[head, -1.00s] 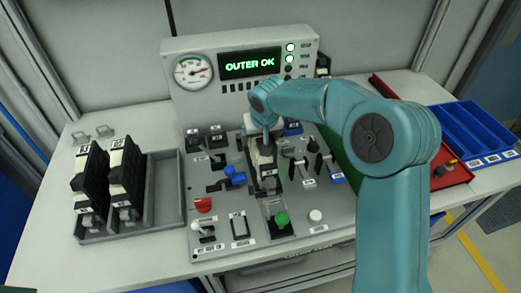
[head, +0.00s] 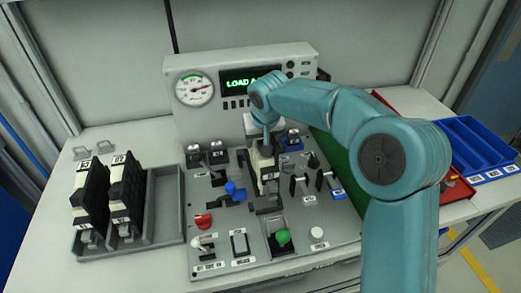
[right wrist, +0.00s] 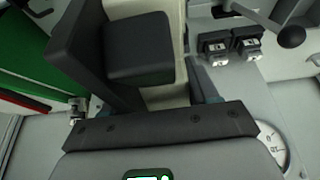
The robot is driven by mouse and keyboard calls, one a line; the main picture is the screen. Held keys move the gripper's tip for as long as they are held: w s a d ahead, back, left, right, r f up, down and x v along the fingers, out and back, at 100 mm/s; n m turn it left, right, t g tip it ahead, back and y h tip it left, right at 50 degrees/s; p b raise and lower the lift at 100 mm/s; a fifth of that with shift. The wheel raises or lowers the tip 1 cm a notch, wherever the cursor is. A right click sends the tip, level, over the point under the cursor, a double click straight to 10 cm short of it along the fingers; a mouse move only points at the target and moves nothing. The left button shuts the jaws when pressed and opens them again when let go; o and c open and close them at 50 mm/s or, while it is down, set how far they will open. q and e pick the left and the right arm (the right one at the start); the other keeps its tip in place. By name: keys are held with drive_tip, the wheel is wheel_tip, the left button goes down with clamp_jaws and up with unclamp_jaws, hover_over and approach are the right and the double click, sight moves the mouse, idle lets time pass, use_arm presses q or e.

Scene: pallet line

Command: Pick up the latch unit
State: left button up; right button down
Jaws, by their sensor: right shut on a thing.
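The latch unit, a black and cream block (head: 264,166) with a white label, is upright over the middle of the grey fixture panel (head: 222,262). My right gripper (head: 264,138) is shut on its top, and the block appears lifted a little off its dark seat. In the right wrist view the latch unit (right wrist: 135,50) fills the top middle, with my right gripper (right wrist: 158,95) around its cream part. Its underside is hidden. Two similar units (head: 90,195) (head: 126,190) stand in the grey tray (head: 165,228) at left. My left gripper is not in view.
Levers and knobs surround the unit: a blue knob (head: 236,192), a green knob (head: 283,237) and a red button (head: 203,221). The console (head: 222,125) with gauge (head: 195,90) stands close behind. A blue bin (head: 470,148) is at right. The bench's front left is clear.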

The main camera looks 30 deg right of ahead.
wheel_tip(320, 180, up, 15)
drive_tip(key=p, duration=0.2)
drive_tip(key=shift+f, duration=0.1)
